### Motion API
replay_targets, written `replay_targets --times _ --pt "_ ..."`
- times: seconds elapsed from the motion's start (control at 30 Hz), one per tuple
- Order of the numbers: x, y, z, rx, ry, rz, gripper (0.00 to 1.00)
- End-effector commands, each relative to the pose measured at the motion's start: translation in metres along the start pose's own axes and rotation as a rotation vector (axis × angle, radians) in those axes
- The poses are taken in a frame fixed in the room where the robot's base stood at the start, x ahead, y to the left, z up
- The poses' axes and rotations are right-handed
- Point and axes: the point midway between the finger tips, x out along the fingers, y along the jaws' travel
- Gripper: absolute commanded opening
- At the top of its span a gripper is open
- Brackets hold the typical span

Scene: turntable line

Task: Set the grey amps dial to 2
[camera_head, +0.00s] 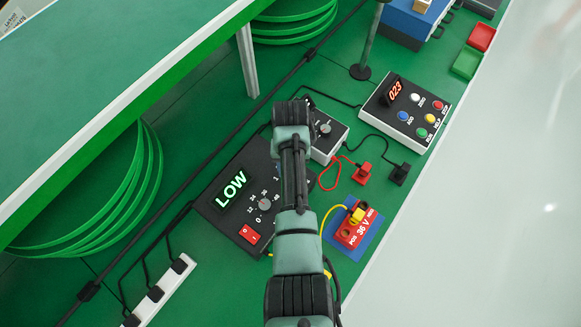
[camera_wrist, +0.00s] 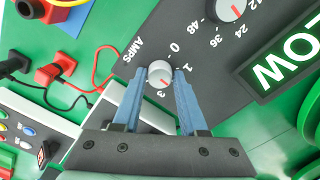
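The grey amps dial (camera_wrist: 160,73) sits on the dark charger panel (camera_wrist: 205,62), beside the word AMPS and the marks 0, 1 and 3. I cannot see the 2. My gripper (camera_wrist: 158,78) is open, with one blue finger on each side of the dial and small gaps visible. In the head view my arm covers the amps dial. The panel (camera_head: 215,212) there shows a green LOW display (camera_head: 232,192).
The volts dial (camera_wrist: 232,8) is near the amps dial. A red rocker switch (camera_head: 250,234), a 36 V battery block (camera_head: 352,236) with a yellow plug, a red plug (camera_head: 362,173) and a small grey dial box (camera_head: 328,135) are close by. A button box (camera_head: 405,108) stands further off.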

Motion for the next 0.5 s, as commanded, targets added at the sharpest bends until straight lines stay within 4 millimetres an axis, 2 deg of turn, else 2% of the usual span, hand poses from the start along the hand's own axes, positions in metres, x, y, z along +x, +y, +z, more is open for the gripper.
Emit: replay_targets --times 0.03,0.1,0.13,0.5 --pt "-0.0005 -0.0001 -0.0005 -0.001 0.001 0.000 0.53" --pt "-0.0003 -0.0001 -0.0003 -0.001 0.001 0.000 0.65" --pt "-0.0003 -0.0001 -0.0002 -0.001 0.000 0.000 0.68" --pt "-0.0045 0.0001 0.0001 -0.001 -0.001 0.000 0.68"
